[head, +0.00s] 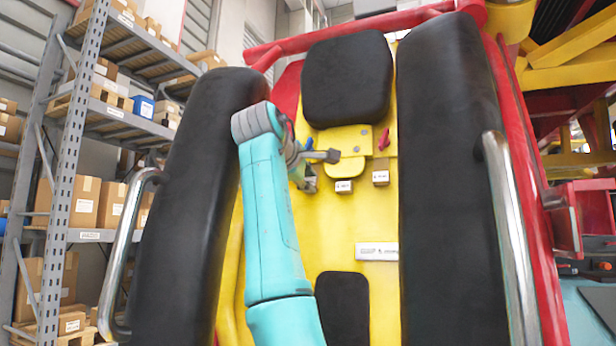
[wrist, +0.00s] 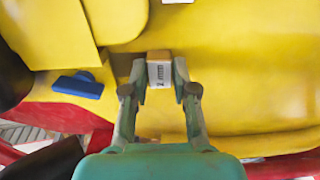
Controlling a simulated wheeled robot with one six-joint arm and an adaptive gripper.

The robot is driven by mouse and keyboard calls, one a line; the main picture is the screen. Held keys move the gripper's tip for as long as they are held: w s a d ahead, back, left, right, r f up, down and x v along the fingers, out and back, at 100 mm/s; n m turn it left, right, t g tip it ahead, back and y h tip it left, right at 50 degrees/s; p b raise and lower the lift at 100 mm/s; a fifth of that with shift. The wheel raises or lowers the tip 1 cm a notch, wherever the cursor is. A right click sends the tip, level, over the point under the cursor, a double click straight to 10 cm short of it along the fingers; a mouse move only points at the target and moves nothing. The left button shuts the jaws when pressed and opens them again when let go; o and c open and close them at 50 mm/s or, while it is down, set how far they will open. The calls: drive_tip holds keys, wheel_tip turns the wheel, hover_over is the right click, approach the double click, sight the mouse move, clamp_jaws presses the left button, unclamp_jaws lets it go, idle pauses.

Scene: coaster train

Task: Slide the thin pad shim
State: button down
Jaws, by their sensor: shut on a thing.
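My gripper (wrist: 160,75) is shut on a small tan block with a pale label (wrist: 160,72) in the wrist view. Its fingers press on the block's two sides, close to the yellow seat back. The block's print is too small to read surely; I cannot tell whether it is the thin pad shim. In the head view my gripper (head: 308,181) is at the left of the seat back, partly hidden by my arm. Two similar small labelled blocks, one on the left (head: 344,186) and one on the right (head: 381,178), sit below the yellow headrest bracket (head: 349,142).
Black side pads, left (head: 195,190) and right (head: 450,170), flank the seat, with metal grab bars outside. A black headrest (head: 347,78) is above. A blue handle-like piece (wrist: 77,85) lies left of my gripper in the wrist view. A white plate (head: 377,251) is lower on the seat.

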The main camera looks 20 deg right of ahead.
drive_tip(key=shift+f, duration=0.25)
drive_tip(key=c, duration=1.2)
unclamp_jaws()
drive_tip(key=v, duration=1.2)
